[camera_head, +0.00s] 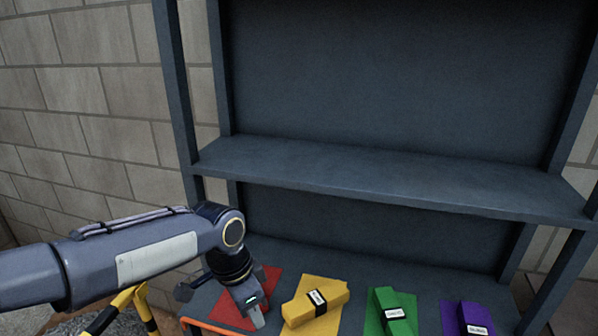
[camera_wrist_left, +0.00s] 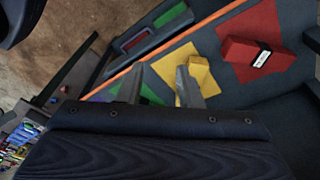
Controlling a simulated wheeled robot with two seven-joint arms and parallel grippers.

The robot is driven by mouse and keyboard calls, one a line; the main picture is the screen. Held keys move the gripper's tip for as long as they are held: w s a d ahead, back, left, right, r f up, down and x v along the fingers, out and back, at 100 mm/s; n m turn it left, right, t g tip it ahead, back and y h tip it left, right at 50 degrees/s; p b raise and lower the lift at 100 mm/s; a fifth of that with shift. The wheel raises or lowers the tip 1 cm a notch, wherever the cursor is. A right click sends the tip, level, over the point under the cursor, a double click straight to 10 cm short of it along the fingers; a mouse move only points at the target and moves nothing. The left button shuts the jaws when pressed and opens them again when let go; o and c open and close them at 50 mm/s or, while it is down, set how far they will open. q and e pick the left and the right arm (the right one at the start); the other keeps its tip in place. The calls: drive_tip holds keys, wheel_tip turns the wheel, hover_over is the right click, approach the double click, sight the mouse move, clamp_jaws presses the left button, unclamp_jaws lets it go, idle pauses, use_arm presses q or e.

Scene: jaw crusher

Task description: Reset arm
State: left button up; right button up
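My left arm comes in from the left in the head view, and its gripper (camera_head: 256,318) points down over the red mat (camera_head: 270,280). In the left wrist view the two fingers of my left gripper (camera_wrist_left: 161,80) stand apart with nothing held between them. A red block (camera_wrist_left: 252,54) with a black-and-white label lies on the red mat in that view; in the head view it is hidden by the gripper. My right gripper is in neither view.
A yellow block (camera_head: 316,302), a green block (camera_head: 391,309) and a purple block (camera_head: 474,319) lie on matching mats on the lower shelf. An empty dark shelf board (camera_head: 380,178) runs above them. A yellow-and-black striped bar (camera_head: 143,307) is near my arm.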

use_arm(q)
drive_tip(key=s+a+n+t+h, duration=0.1)
drive_tip(key=s+a+n+t, duration=0.1)
drive_tip(key=s+a+n, duration=0.4)
drive_tip(key=s+a+n+t, duration=0.3)
drive_tip(key=s+a+n, duration=0.2)
drive_tip(key=s, duration=0.7)
drive_tip(key=shift+s+a+f+n+h, duration=0.3)
drive_tip(key=shift+a+n+h, duration=0.1)
drive_tip(key=shift+n, duration=0.7)
